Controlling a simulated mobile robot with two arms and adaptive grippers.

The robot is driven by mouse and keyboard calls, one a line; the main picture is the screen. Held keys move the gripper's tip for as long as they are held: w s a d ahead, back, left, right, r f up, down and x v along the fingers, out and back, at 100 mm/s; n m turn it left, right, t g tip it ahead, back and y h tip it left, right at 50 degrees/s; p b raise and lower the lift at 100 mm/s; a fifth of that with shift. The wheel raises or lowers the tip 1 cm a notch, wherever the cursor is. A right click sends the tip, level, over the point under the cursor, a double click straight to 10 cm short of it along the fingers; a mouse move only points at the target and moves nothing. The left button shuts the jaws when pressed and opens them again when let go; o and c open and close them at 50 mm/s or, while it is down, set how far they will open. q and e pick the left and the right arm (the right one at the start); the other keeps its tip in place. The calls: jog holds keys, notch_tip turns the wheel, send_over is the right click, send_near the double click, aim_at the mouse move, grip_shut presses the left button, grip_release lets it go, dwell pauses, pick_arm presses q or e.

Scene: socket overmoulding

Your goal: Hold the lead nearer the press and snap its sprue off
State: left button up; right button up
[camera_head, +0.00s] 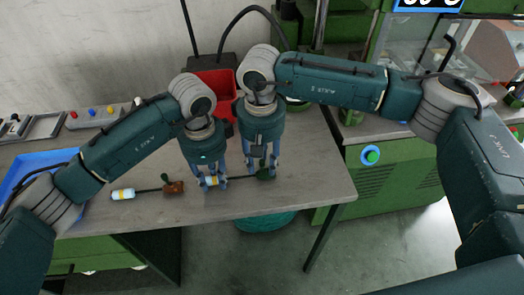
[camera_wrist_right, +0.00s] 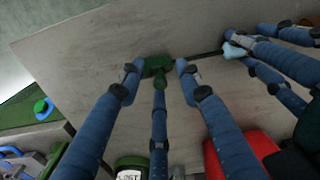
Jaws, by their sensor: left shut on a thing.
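The lead nearer the press has a dark cable (camera_head: 241,178), a white end with a yellow band (camera_head: 211,181) and a green moulded end (camera_head: 265,175). My left gripper (camera_head: 213,183) is shut on the white end, close above the table. My right gripper (camera_head: 261,174) is over the green end, fingers pointing down. In the right wrist view the green end (camera_wrist_right: 157,64) lies between the fingertips, which look apart from it at the sides. A green stub, seemingly the sprue (camera_wrist_right: 160,83), stands on it, partly hidden by a finger. The other lead (camera_head: 123,194) lies at the left, with a brown end (camera_head: 174,187).
A red bin (camera_head: 213,82) stands behind my grippers. A blue tray (camera_head: 37,166) is at the table's left. The green press cabinet (camera_head: 410,165) is at the right, past the table edge. The table (camera_head: 310,185) is bare to the right of my right gripper.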

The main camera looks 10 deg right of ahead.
aim_at(264, 161)
jog(key=shift+f, duration=0.2)
jog(key=shift+c, duration=0.3)
grip_shut()
jog(key=shift+d+r, duration=0.1)
jog(key=shift+d, duration=0.05)
dwell(0.6)
jog(key=shift+r, duration=0.15)
jog(key=shift+r, duration=2.85)
